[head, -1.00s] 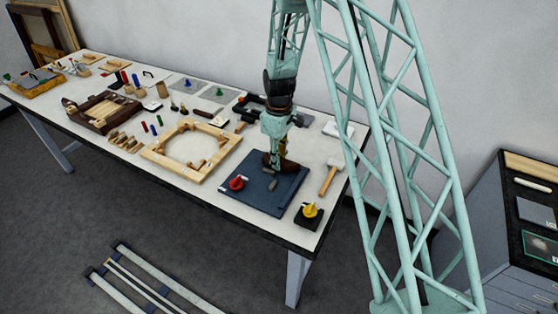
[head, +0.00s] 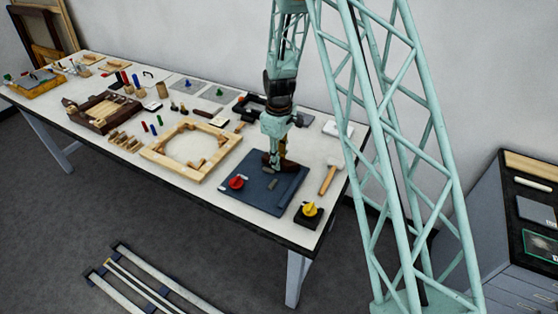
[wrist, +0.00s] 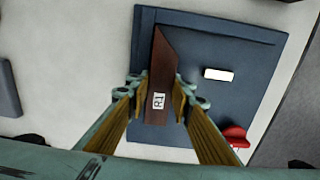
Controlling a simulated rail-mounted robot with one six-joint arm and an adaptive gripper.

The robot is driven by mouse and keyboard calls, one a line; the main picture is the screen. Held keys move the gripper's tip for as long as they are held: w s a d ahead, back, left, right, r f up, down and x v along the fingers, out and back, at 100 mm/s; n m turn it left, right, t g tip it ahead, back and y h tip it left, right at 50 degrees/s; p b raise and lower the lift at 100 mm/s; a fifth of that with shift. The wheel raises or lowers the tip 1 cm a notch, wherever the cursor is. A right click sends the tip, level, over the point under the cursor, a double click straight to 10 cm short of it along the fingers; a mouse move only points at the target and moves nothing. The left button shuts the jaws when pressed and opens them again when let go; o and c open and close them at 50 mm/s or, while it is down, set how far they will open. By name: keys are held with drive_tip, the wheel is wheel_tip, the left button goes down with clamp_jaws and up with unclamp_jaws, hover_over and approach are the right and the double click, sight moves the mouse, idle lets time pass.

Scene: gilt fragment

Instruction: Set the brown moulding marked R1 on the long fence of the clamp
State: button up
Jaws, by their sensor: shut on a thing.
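My gripper (wrist: 159,95) is shut on the brown moulding (wrist: 163,60), whose white label reads R1. In the head view, my gripper (head: 280,163) is at the back edge of the dark blue clamp (head: 262,205). In the wrist view, the moulding lies lengthwise beside or over the left edge of the clamp (wrist: 240,90), its far end close to the raised strip (wrist: 220,24) along the top. I cannot tell whether it touches the clamp. A red knob (wrist: 235,137) and a small pale block (wrist: 218,74) are on the clamp, right of the moulding.
A wooden frame (head: 152,152) lies left of the clamp. A mallet (head: 328,180) lies to its right, and a yellow knob on a black box (head: 310,211) stands at the front right. Other tools and parts cover the left half of the table (head: 232,203).

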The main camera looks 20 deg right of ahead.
drive_tip(key=shift+s+f, duration=0.25)
drive_tip(key=shift+f, duration=0.25)
drive_tip(key=shift+s+f, duration=0.25)
drive_tip(key=shift+f, duration=0.2)
drive_tip(key=shift+c, duration=1)
drive_tip(key=shift+o, duration=0.3)
drive_tip(key=shift+f, duration=0.1)
drive_tip(key=shift+o, duration=0.4)
drive_tip(key=shift+f, duration=0.1)
drive_tip(key=o, duration=1.5)
drive_tip(key=shift+w+a, duration=0.1)
drive_tip(key=shift+w, duration=0.15)
drive_tip(key=shift+c, duration=0.2)
drive_tip(key=shift+r, duration=0.25)
drive_tip(key=shift+w+r, duration=0.15)
drive_tip(key=shift+r, duration=0.05)
drive_tip(key=shift+r, duration=0.15)
drive_tip(key=shift+w+r+p, duration=0.1)
drive_tip(key=shift+r+p, duration=0.45)
drive_tip(key=shift+r, duration=1.1)
wheel_tip(320, 180, up, 9)
drive_tip(key=p, duration=0.3)
drive_tip(key=shift+r, duration=0.15)
